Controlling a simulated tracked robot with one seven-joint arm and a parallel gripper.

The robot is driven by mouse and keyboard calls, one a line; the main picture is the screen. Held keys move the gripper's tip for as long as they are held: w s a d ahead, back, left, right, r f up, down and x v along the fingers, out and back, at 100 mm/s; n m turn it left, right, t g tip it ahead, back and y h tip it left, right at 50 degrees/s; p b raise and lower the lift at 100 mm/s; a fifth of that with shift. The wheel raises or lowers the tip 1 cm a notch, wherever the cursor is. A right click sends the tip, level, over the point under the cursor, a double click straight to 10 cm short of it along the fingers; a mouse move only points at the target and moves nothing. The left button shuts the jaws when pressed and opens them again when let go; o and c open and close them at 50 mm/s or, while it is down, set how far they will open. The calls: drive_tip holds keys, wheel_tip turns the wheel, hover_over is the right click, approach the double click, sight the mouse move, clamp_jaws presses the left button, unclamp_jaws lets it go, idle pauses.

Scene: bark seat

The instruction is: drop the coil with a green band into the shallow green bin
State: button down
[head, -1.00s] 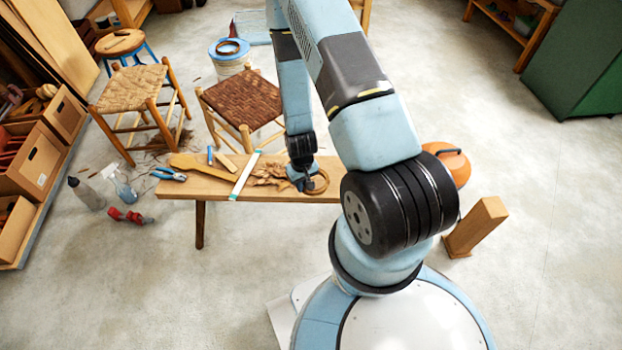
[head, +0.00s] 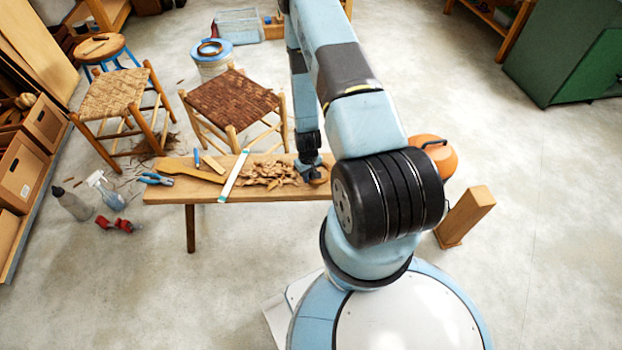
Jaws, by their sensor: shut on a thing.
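My gripper (head: 312,178) is low at the right end of the wooden bench (head: 210,195), partly hidden by my own arm. It is shut on a tan coil (head: 320,180), of which only a small part shows beside the jaws. No green band can be made out on it at this size. I cannot tell whether the coil touches the bench top. A shallow pale blue-green bin (head: 238,27) stands on the floor at the back, left of my upper arm.
Bark scraps (head: 268,174), a pale strip (head: 234,176) and blue-handled pliers (head: 155,179) lie on the bench. A woven stool (head: 232,100) stands behind it. An orange round container (head: 436,155) and a wooden post (head: 465,215) are at the right. Floor beyond them is clear.

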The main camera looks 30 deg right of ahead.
drive_tip(key=shift+a+f, duration=0.1)
drive_tip(key=shift+f, duration=1.05)
drive_tip(key=c, duration=1.1)
unclamp_jaws()
drive_tip(key=shift+f, duration=0.1)
